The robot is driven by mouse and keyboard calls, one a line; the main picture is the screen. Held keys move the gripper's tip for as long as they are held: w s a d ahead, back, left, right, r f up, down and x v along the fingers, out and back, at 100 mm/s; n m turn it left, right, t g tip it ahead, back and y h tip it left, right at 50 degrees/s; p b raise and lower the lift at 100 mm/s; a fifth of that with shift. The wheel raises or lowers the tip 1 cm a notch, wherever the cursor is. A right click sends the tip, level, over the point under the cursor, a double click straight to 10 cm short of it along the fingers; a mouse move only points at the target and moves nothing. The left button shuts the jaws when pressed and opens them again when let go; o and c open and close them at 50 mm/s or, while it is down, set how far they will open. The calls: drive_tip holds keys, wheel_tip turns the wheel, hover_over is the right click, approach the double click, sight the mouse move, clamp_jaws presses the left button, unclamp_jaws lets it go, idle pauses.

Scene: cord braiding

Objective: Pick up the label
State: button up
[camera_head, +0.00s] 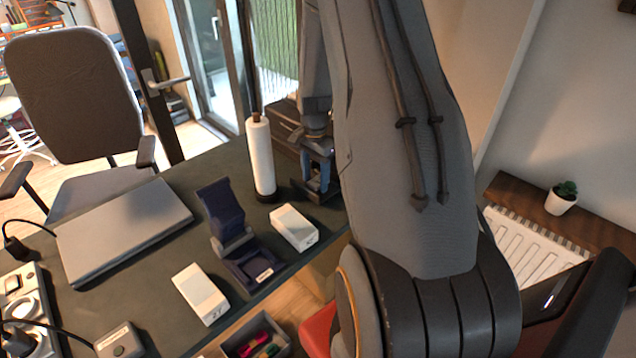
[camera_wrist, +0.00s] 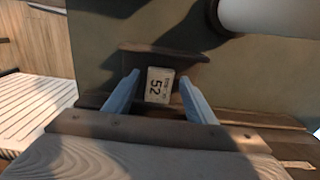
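In the wrist view, a small white label (camera_wrist: 159,85) printed with "52" lies on a dark brown holder (camera_wrist: 192,62). My gripper (camera_wrist: 158,88) is open, with one pale blue finger on each side of the label and a visible gap on both sides. Whether the fingertips are level with the label or above it is hard to tell. In the head view my gripper (camera_head: 320,184) is low over the desk's right edge, right of the white roll. The "52" label is hidden there.
The white roll (camera_head: 260,155) stands close to my gripper; it also shows in the wrist view (camera_wrist: 270,14). Two white boxes (camera_head: 293,227) (camera_head: 201,292) flank a dark blue stand (camera_head: 226,218). A closed laptop (camera_head: 124,231) lies left. An open bin (camera_head: 256,341) sits below the front edge.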

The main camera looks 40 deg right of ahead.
drive_tip(key=c, duration=0.9)
drive_tip(key=shift+r, duration=0.15)
